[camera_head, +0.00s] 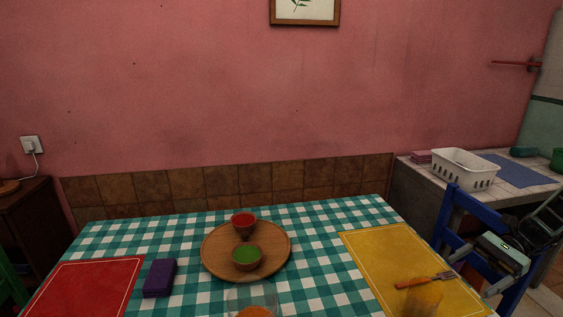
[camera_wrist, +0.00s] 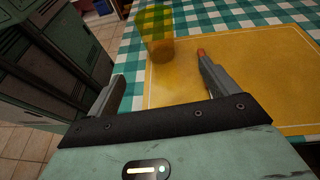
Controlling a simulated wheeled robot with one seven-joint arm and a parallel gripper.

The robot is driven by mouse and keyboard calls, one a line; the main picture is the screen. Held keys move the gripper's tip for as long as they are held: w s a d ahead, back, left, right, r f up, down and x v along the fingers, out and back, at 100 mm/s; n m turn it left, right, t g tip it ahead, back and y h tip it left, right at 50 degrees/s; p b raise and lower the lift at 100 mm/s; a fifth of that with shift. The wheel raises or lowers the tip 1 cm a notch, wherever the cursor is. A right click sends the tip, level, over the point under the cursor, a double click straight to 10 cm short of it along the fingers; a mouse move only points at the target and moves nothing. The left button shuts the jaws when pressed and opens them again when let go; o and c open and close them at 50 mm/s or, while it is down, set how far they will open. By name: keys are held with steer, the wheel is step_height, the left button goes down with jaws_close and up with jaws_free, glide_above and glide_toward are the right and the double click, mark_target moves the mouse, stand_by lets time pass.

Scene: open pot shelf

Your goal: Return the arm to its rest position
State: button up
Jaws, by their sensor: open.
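My gripper (camera_head: 472,275) is at the right in the head view, beside the table's right edge and near the blue chair. In the wrist view its two fingers (camera_wrist: 160,70) stand wide apart with nothing held between them. A yellow see-through glass (camera_head: 423,297) stands on the yellow placemat (camera_head: 375,250), left of my gripper in the head view. The glass (camera_wrist: 158,32) also shows beyond the fingers in the wrist view, apart from them. A fork with an orange-brown handle (camera_head: 412,283) lies by the glass.
The checked table (camera_head: 330,220) holds a round wooden tray (camera_head: 215,257) with red and green bowls, a purple block (camera_head: 160,278), a red placemat (camera_head: 85,285) and a clear glass (camera_head: 252,296). A blue chair (camera_head: 462,205) stands close by my arm. A counter with a white basket (camera_head: 464,170) is behind.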

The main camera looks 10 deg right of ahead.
steer(key=w+a+r+n+g+h+p, duration=0.15)
steer(key=a+r+n+h, duration=0.3)
steer(key=a, duration=0.75)
steer(key=a+r+n+g+h, duration=0.3)
steer(key=a+r+n, duration=0.3)
steer(key=a, duration=0.5)
steer(key=s+a+r+n+t+h, duration=0.2)
steer(key=s+a+r+n+h, duration=0.1)
steer(key=s+a+n, duration=0.4)
steer(key=s+a+r+n+t+h+p, duration=0.1)
steer(key=s+a+r+n+t+h, duration=0.2)
steer(key=s+a+n, duration=0.4)
steer(key=s+a, duration=0.3)
steer(key=s, duration=0.1)
steer(key=shift+r, duration=0.3)
